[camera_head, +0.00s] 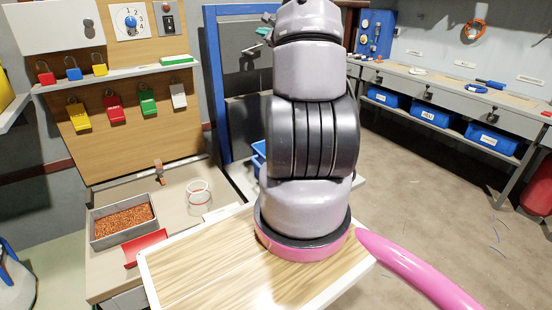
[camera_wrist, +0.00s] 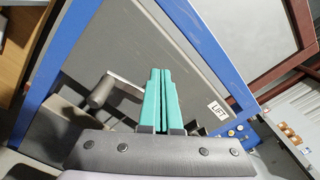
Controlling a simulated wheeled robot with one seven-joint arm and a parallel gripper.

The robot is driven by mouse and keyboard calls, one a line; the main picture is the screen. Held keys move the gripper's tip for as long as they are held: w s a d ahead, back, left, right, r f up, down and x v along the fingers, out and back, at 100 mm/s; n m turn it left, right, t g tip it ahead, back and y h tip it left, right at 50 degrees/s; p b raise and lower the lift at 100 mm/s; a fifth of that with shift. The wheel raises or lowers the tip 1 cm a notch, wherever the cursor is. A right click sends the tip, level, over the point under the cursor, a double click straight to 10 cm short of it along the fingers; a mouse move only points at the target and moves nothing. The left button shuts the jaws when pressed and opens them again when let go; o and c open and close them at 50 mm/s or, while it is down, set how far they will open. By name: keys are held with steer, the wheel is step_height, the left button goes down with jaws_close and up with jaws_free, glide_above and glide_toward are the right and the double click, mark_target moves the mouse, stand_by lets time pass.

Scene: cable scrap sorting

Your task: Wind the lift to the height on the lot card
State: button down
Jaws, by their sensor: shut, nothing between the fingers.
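My gripper (camera_wrist: 160,72) has teal fingers that lie together, with nothing between them. It is in front of a dark grey panel inside a blue frame (camera_wrist: 192,22). A crank handle (camera_wrist: 101,93) with a grey grip and a metal arm is just left of the fingers in the wrist view; the fingers look close to it, and I cannot tell whether they touch. A white label reading LIFT (camera_wrist: 218,107) is on the panel to the right. In the head view the blue frame (camera_head: 213,80) stands behind my arm, which hides much of it. I cannot make out a lot card.
A numbered dial (camera_head: 131,21) is on the wall at the upper left, above several coloured padlocks. A workbench (camera_head: 455,95) stands at the right.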

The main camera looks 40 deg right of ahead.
steer(key=s+f, duration=0.1)
steer(key=s, duration=0.7)
stand_by(0.6)
steer(key=shift+a+f, duration=0.1)
step_height(320, 180, down, 11)
steer(key=a+m, duration=0.2)
steer(key=m, duration=1.3)
steer(key=w, duration=0.8)
steer(key=shift+d, duration=0.2)
steer(key=shift+r, duration=0.2)
stand_by(0.6)
